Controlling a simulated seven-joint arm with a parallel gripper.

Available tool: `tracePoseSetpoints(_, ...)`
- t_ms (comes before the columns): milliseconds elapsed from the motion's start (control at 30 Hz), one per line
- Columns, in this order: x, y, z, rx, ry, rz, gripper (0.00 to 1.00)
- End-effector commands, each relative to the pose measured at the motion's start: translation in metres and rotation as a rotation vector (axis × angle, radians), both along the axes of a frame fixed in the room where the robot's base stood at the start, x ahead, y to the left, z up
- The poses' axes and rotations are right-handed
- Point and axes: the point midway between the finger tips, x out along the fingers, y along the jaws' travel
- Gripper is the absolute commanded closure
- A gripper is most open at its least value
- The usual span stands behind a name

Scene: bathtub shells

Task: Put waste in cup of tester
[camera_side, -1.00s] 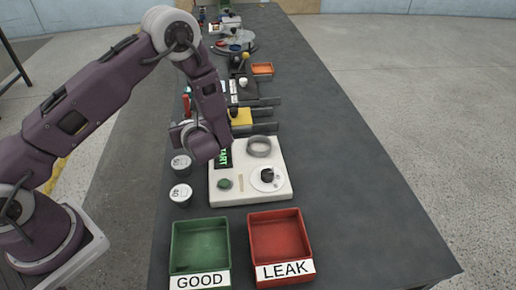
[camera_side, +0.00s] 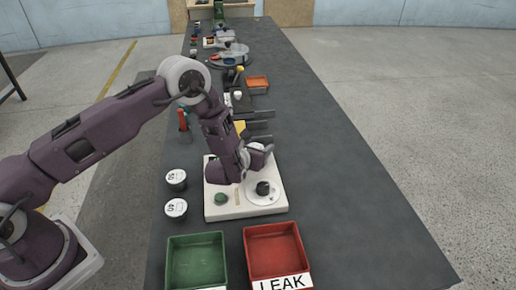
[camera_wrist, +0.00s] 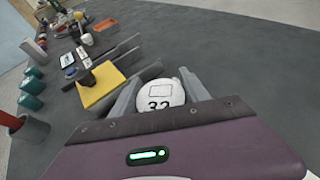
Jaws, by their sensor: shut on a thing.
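My gripper (camera_wrist: 160,92) is shut on the waste, a white rounded piece marked with a number that looks like 32 (camera_wrist: 163,98), between its two grey fingers in the wrist view. In the side view my gripper (camera_side: 255,157) is over the back part of the white tester (camera_side: 246,212). The fingertips and the waste are largely hidden there by my wrist. A green button and a black knob (camera_side: 263,188) on a white disc show on the tester's front half.
Two dark pots with white labelled lids (camera_side: 176,180) (camera_side: 176,208) stand left of the tester. A green tray (camera_side: 195,260) and a red LEAK tray (camera_side: 275,250) are in front. A yellow block (camera_wrist: 101,88) and grey rails lie behind. The table's right side is clear.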

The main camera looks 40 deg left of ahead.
Motion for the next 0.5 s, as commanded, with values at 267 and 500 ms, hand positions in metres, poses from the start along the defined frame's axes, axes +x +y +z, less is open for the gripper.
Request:
tracePoseSetpoints(267, 0.0004, 0.0001, -0.0035, 0.000, -0.003, 0.001, 0.98)
tracePoseSetpoints(500, 0.0002, 0.0002, -0.0062, 0.000, -0.002, 0.001, 0.25)
